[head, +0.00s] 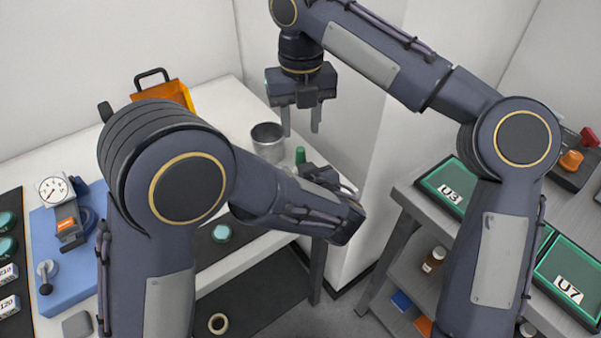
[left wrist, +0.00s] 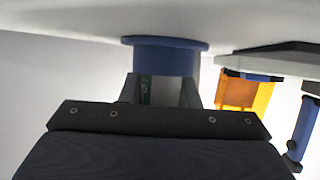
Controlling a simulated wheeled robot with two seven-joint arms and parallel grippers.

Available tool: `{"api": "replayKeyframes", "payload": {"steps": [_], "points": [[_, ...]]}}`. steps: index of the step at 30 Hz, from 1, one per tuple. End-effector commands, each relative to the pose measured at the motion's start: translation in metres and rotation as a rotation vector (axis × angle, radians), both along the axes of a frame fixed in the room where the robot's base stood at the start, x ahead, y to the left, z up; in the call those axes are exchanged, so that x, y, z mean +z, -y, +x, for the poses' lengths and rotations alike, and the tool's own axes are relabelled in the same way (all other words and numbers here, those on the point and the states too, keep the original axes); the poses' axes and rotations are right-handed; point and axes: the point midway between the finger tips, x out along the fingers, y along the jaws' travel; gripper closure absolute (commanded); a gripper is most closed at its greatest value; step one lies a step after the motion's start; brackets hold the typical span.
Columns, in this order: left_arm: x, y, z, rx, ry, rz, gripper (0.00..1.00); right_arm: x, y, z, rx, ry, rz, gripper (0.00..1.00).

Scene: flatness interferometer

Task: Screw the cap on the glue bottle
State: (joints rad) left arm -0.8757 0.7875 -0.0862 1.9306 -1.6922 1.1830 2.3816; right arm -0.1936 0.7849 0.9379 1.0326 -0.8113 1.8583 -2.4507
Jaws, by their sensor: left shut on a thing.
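My left gripper (head: 308,170) reaches low over the table's right end. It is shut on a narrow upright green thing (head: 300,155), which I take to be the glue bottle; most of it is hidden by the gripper. In the left wrist view, the fingers (left wrist: 162,92) close just beside a blue round holder (left wrist: 165,58) with a wide flange against the table, and only a sliver of green shows between them. My right gripper (head: 301,120) hangs above, pointing down, fingers apart and empty. I cannot tell whether the green top is the cap.
A metal cup (head: 268,142) stands just left of the green thing. A dial gauge (head: 54,190) stands on a blue base at left. A bench with green trays (head: 447,188) is at right.

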Motion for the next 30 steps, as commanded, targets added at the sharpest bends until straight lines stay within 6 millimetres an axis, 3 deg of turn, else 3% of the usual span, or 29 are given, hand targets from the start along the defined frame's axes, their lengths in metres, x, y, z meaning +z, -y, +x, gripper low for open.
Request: {"api": "replayKeyframes", "payload": {"steps": [5,18,30], "points": [[0.000,0.000,0.000,0.000,0.000,0.000,1.00,-0.009,0.001,0.000,-0.002,-0.001,-0.002,0.62],[0.000,0.000,0.000,0.000,0.000,0.000,1.00,-0.071,0.000,0.000,-0.001,-0.002,0.000,0.62],[0.000,0.000,0.000,0.000,0.000,0.000,1.00,-0.080,0.000,0.000,-0.003,0.001,0.000,0.62]]}}
